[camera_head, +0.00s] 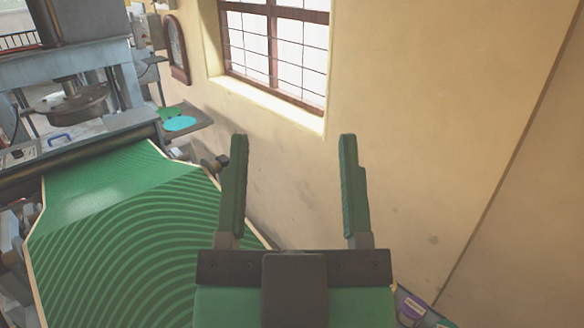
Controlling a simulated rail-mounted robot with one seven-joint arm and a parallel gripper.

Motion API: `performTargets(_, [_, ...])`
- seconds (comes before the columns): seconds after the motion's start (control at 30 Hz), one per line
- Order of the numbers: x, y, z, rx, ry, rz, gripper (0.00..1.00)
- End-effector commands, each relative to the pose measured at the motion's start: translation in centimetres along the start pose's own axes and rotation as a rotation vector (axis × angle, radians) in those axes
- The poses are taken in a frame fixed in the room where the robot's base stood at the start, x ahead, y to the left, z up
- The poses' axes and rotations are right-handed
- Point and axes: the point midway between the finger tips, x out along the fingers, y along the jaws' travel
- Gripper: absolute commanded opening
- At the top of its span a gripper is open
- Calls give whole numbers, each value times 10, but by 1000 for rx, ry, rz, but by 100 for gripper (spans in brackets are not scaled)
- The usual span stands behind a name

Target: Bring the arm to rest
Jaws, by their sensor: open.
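My gripper (294,140) is in the lower middle of the head view. Its two green fingers point up in the picture and stand wide apart, with nothing between them. Behind the fingers I see the plain yellow wall. The green patterned surface (110,235) lies to the left of my gripper, and my left finger overlaps its right edge in the picture. I cannot tell how far my gripper is from it.
A press (75,100) with a round grey plate stands at the upper left. A small shelf (193,133) beside it holds a cyan disc (180,123). A barred window (275,50) is in the wall (440,130). Small colored items (412,307) show at the lower right.

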Motion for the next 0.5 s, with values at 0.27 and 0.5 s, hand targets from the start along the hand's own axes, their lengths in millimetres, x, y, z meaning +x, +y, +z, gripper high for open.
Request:
performTargets(0.27, [-8, -2, -13, -3, 38, -2, 61])
performTargets(0.5, [8, -2, -36, 0, 37, -2, 61])
